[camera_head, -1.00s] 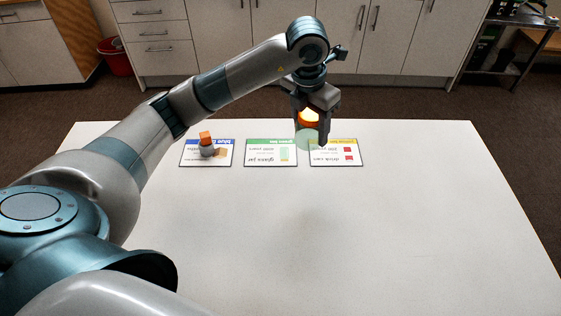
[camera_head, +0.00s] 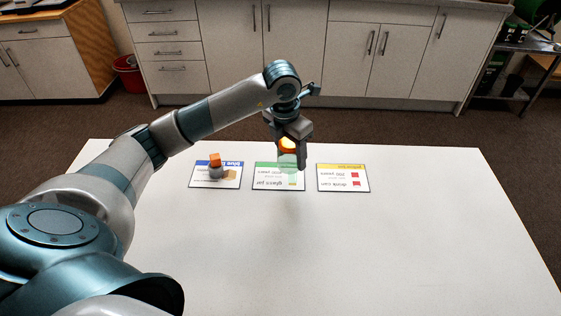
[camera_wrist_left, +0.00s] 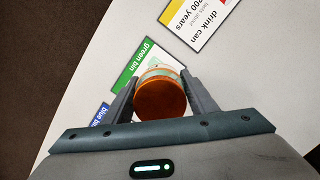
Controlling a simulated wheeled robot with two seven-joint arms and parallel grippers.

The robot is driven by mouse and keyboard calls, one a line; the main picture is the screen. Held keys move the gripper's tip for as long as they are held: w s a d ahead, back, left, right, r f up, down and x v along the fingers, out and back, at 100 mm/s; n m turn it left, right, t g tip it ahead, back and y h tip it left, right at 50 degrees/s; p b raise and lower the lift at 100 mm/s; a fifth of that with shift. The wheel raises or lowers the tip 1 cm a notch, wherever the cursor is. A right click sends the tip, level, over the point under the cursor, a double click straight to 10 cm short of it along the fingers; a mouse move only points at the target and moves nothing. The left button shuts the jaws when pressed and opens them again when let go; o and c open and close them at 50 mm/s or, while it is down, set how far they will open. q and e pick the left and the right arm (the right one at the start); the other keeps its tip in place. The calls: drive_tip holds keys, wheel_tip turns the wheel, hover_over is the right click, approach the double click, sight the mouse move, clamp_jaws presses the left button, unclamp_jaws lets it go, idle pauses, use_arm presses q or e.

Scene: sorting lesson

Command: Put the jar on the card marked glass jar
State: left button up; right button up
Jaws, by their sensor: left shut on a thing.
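The jar (camera_head: 288,160) has an orange lid and a pale green, see-through body. My left gripper (camera_head: 288,157) is shut on it and holds it upright over the card marked glass jar (camera_head: 266,184), which has a green band. In the left wrist view the jar's orange lid (camera_wrist_left: 160,97) shows between the two fingers (camera_wrist_left: 162,95), with the green-banded card (camera_wrist_left: 130,73) partly hidden beyond it. I cannot tell whether the jar's base touches the card. My right gripper is in no view.
To the right lies the yellow-banded drink can card (camera_head: 342,183), bare. The white table (camera_head: 380,250) is clear in front of the cards.

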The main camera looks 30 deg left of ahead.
use_arm(q)
drive_tip(key=a+f, duration=0.2)
drive_tip(key=a, duration=0.1)
drive_tip(key=shift+w+a+f, duration=0.1)
drive_tip(key=shift+w+a, duration=0.05)
drive_tip(key=shift+a, duration=0.15)
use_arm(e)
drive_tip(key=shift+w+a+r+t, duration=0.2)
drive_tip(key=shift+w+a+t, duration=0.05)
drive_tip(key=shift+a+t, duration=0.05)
use_arm(q)
drive_tip(key=shift+f+p, duration=0.65)
drive_tip(key=shift+f, duration=1.35)
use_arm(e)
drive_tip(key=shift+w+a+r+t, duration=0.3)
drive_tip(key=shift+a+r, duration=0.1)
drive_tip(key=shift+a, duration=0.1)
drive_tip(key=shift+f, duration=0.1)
